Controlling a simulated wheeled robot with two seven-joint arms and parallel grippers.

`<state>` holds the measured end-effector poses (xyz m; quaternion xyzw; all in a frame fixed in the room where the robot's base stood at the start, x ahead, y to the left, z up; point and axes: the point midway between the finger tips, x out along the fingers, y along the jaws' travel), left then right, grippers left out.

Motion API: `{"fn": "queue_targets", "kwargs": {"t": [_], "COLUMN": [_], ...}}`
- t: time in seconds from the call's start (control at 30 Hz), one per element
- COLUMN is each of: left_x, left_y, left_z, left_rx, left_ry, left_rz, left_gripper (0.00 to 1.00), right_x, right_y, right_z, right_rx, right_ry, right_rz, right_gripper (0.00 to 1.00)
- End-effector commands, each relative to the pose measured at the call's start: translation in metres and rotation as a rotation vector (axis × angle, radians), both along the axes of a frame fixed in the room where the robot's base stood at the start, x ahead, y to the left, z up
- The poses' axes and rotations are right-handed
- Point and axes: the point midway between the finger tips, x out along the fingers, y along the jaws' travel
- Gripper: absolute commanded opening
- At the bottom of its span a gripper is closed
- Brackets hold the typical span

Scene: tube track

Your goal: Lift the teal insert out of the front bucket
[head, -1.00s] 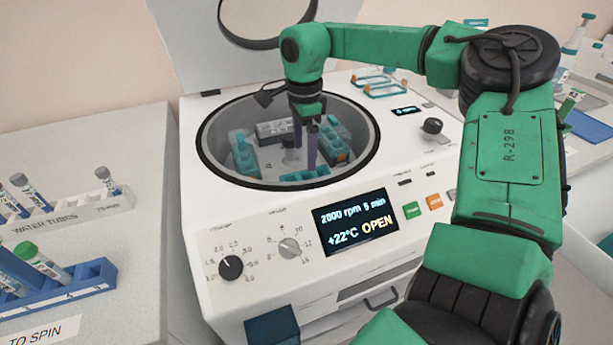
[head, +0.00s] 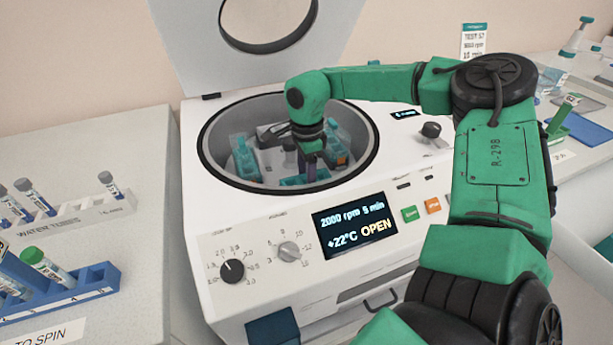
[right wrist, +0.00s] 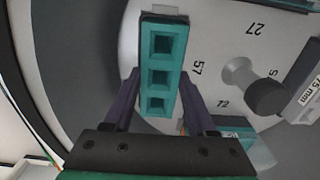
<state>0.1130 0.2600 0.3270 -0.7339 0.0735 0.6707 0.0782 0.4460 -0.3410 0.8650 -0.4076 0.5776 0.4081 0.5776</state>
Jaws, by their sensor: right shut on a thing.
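The teal insert (right wrist: 161,62) is a narrow block with a row of three square holes. In the right wrist view it lies between the two purple fingers of my right gripper (right wrist: 160,92), which is shut on it. In the head view my right gripper (head: 308,164) reaches down into the open centrifuge bowl at its front side. Teal of the front bucket area (head: 291,181) shows beside the fingertips, partly hidden by the gripper. I cannot tell how far the insert stands out of the bucket. My left gripper is not in view.
Other buckets with teal inserts (head: 246,160) sit in the rotor. The rotor hub (right wrist: 262,92) stands close to the insert. The lid (head: 190,50) is open behind. A blue tube rack (head: 95,277) is at left.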

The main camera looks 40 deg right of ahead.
Motion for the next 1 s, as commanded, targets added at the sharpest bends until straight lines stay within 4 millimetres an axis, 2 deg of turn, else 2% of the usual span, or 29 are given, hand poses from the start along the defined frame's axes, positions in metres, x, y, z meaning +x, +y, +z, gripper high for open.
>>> {"fn": "queue_targets", "kwargs": {"t": [0.17,0.37,0.57,0.7,0.8,0.9,1.0], "left_x": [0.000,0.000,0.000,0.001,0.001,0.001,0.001], "left_y": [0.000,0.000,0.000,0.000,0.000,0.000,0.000], "left_z": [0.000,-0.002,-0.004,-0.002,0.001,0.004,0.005], "left_rx": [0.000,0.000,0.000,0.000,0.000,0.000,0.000], "left_ry": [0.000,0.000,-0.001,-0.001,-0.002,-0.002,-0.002], "left_rz": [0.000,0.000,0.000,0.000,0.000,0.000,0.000], "left_gripper": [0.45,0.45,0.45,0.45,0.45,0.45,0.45], "right_x": [0.000,0.001,0.002,0.001,0.001,0.001,0.000], "right_y": [0.000,0.000,0.000,0.000,0.000,0.000,0.000], "right_z": [0.003,0.026,0.082,0.134,0.166,0.187,0.198], "right_rx": [0.000,-0.001,-0.003,-0.005,-0.004,-0.002,-0.001], "right_ry": [-0.001,-0.005,-0.008,-0.007,-0.004,-0.002,-0.001], "right_rz": [0.000,0.000,0.000,-0.002,-0.002,-0.002,0.000], "right_gripper": [0.03,0.03,0.03,0.03,0.03,0.03,0.03]}}
